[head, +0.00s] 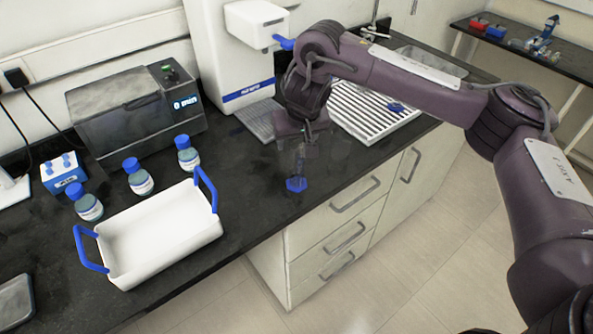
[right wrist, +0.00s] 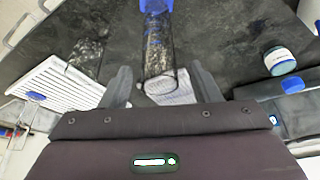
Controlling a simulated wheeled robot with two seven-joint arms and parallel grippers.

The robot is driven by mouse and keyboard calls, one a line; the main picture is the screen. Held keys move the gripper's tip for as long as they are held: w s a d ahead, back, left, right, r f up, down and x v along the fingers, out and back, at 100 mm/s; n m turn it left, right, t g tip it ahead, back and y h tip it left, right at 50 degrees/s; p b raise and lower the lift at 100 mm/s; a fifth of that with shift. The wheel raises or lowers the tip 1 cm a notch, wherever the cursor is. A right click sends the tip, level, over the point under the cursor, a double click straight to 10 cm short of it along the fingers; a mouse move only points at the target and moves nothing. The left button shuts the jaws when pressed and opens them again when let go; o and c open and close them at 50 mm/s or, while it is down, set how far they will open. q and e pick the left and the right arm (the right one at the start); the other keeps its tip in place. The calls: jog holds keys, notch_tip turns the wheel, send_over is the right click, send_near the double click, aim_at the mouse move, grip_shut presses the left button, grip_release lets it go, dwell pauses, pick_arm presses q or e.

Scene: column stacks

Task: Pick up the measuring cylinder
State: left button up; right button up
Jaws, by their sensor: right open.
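The measuring cylinder (head: 297,184) is clear with a blue foot and stands on the black counter near its front edge. Its upper part is hard to make out in the head view, behind or among the fingers. In the right wrist view the clear tube (right wrist: 157,50) runs up the picture toward its blue foot. My right gripper (head: 302,147) is above the foot, pointing down. In the right wrist view its two fingers (right wrist: 163,84) are apart, one on each side of the tube, with gaps visible. My left gripper is out of view.
A white tray with blue handles (head: 160,240) and several blue-capped bottles (head: 140,181) stand to the left. Behind are a grey bath (head: 128,115) and a white dispenser (head: 232,50). A white ribbed rack (head: 372,118) lies to the right. Drawers (head: 335,225) drop below the counter edge.

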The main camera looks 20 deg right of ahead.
jog(key=shift+w+f, duration=0.15)
jog(key=shift+f, duration=0.1)
grip_shut()
jog(key=shift+r, duration=0.1)
